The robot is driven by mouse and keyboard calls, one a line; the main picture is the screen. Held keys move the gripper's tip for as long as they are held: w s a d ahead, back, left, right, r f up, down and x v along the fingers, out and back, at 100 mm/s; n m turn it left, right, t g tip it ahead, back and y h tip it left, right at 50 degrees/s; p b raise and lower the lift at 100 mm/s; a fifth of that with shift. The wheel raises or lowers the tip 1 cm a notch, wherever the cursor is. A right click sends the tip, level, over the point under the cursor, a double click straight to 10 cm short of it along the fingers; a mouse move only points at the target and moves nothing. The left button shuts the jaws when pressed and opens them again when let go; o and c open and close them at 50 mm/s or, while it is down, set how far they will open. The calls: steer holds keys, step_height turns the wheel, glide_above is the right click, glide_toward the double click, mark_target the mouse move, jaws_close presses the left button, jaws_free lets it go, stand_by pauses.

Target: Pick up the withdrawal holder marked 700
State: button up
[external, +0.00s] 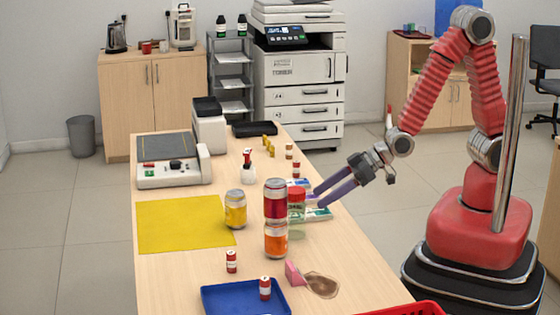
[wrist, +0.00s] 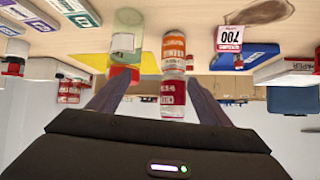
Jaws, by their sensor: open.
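The holder marked 700 (wrist: 230,38) shows its white, red-edged face in the wrist view, where the scene appears upside down. In the external view, a pink upright piece (external: 293,272) beside a brown stain appears to be this holder, with its number not visible. My gripper (external: 318,199) is open and empty, above the counter's right side near the jar and stacked cans, well behind the holder. In the wrist view my two fingers (wrist: 158,82) stand apart, with the cans seen between them and the holder to their right.
A red can (external: 275,198) stands on an orange can (external: 275,240), next to a red-lidded jar (external: 296,205). A yellow can (external: 235,209) is to their left. A blue tray (external: 225,298) and a red basket (external: 425,308) are at the front.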

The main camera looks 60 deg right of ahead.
steer(key=s+a+f+n+y, duration=0.2)
steer(key=s+a+f, duration=0.3)
steer(key=a, duration=0.2)
steer(key=n+y, duration=0.1)
glide_toward(297, 270)
steer(key=s+d, duration=0.2)
steer(key=shift+d+r, duration=0.3)
steer(key=shift+d, duration=0.1)
steer(key=shift+w, duration=0.1)
steer(key=x, duration=0.8)
steer(key=shift+r, duration=0.15)
steer(key=shift+w+a, duration=0.2)
steer(key=shift+a, duration=0.05)
steer(key=shift+x, duration=2.65)
steer(key=shift+s+a+r, duration=0.1)
steer(key=shift+a, duration=0.05)
